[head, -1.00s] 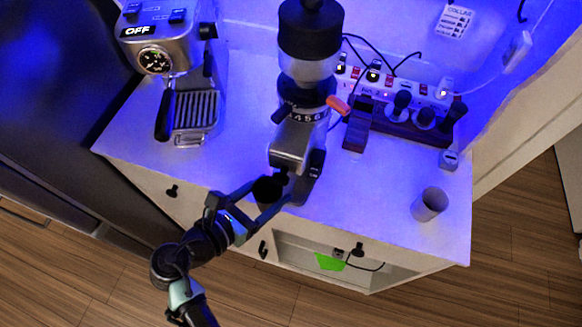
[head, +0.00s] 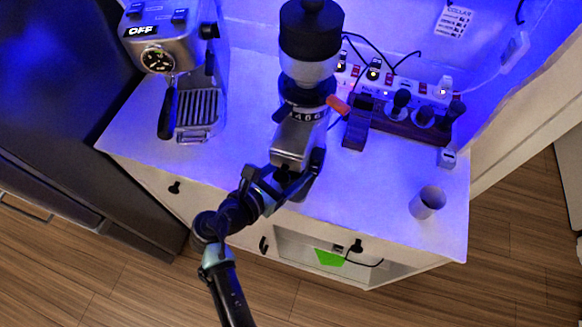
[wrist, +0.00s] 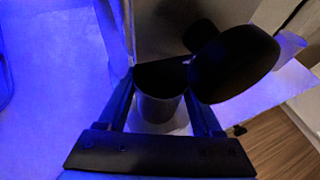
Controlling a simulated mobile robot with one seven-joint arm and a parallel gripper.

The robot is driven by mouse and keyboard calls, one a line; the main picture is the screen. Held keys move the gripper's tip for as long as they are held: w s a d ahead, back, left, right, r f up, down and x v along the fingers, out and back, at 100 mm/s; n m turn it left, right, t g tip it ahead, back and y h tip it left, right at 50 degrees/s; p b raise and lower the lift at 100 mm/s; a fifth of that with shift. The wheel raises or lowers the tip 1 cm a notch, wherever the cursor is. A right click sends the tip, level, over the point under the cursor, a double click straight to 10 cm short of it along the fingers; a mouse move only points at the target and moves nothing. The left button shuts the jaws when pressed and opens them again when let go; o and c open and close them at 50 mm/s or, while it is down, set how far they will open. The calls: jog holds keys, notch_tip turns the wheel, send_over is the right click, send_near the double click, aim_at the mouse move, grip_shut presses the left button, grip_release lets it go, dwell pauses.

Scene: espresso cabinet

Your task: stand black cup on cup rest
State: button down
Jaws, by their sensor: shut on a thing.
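The black cup (wrist: 160,108) is between my two fingers in the wrist view, its dark open mouth facing up toward the camera. My gripper (head: 288,180) is shut on it at the front of the coffee grinder (head: 303,130). In the head view the cup is mostly hidden by my gripper and the grinder's front end. A dark rounded part (wrist: 235,65) is close beside the cup in the wrist view. I cannot clearly make out the cup rest, nor whether the cup touches anything below.
An espresso machine (head: 163,45) stands at the left. A dark holder with tools (head: 400,122) and a power strip (head: 420,93) are behind.

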jog(key=shift+c, duration=0.2)
grip_release()
jog(key=shift+f, duration=0.1)
jog(key=shift+o, duration=0.2)
jog(key=s+a+p, duration=0.3)
jog(key=s+a, duration=0.3)
jog(key=s, duration=0.1)
dwell(1.0)
jog(key=s+a+p, duration=0.3)
jog(key=s+p, duration=0.1)
jog(key=s, duration=0.5)
jog(key=shift+s, duration=0.2)
dwell(0.6)
dwell(0.4)
